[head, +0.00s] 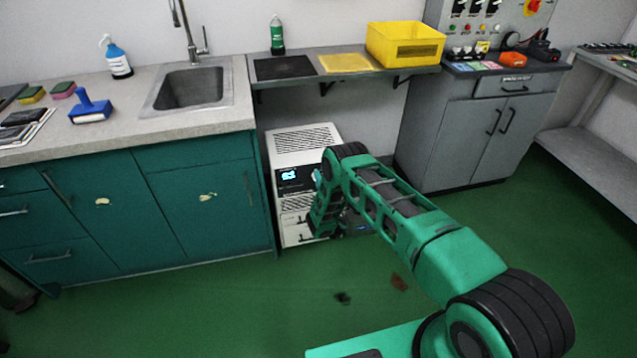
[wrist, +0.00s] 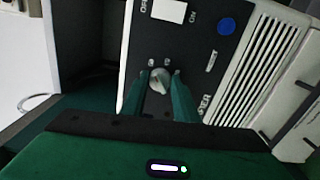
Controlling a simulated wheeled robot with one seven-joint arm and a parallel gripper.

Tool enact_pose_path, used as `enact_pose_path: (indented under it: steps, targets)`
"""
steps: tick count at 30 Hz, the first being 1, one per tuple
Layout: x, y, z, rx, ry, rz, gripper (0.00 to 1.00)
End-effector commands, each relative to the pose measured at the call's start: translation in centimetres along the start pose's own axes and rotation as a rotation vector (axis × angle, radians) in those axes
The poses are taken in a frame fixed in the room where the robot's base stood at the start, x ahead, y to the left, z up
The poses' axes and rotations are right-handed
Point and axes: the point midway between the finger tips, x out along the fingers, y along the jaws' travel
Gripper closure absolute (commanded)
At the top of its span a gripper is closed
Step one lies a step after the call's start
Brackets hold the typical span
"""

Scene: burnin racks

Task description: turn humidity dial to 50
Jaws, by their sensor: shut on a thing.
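The white machine (head: 305,141) stands on the floor under the shelf, with a dark control panel (wrist: 205,52) and a small lit display (head: 289,175) whose digits are too small to read surely. The humidity dial appears to be the small round grey knob (wrist: 160,80) on this panel, with tiny marks around it. My gripper (wrist: 163,82) has its two green fingers on either side of the knob and is shut on it. The dial's setting is not readable. In the head view my arm hides the knob and the fingertips.
A blue button (wrist: 226,26) and a white switch (wrist: 168,10) sit on the panel near the knob. The green cabinet (head: 205,195) stands close to the machine's left. The shelf (head: 345,76) hangs above it. A grey cabinet (head: 480,135) stands to the right. The green floor (head: 220,310) is mostly clear.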

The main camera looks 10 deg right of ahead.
Motion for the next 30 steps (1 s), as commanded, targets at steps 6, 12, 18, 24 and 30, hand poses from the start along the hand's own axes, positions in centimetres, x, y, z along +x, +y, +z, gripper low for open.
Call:
enact_pose_path:
  steps: [6, 12, 18, 24, 30]
  targets:
    - [-0.10, -0.18, -0.36, -0.071, 0.004, -0.002, 0.95]
    - [-0.10, -0.20, -0.32, -0.096, 0.003, -0.003, 0.95]
    - [-0.11, -0.22, -0.33, -0.098, 0.003, -0.004, 0.95]
    - [-0.12, -0.23, -0.33, -0.098, 0.003, -0.004, 0.66]
    - [-0.07, -0.12, -0.20, -0.099, 0.002, -0.002, 0.54]
